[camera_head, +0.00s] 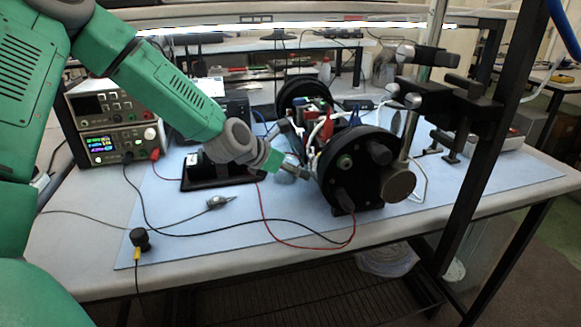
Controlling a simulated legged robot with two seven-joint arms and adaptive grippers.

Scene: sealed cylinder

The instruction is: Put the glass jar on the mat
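The pale blue mat (200,240) lies flat over much of the tabletop. My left arm comes in from the left, and its gripper (298,172) is low over the mat, just left of a black cylinder (350,165). The fingers are small and partly lost against the clutter, so I cannot tell whether they are open or shut. A small pale, glassy-looking shape (286,177) shows at the gripper; I cannot tell if it is the glass jar or whether it is held. No other clear jar shows on the mat. My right gripper is out of view.
Two stacked instruments (115,120) stand at the back left, with black and red cables crossing the mat. A small black knob-like part (140,238) is at the front left. A metal clamp stand (405,150) rises beside the cylinder. The front middle mat is mostly clear.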

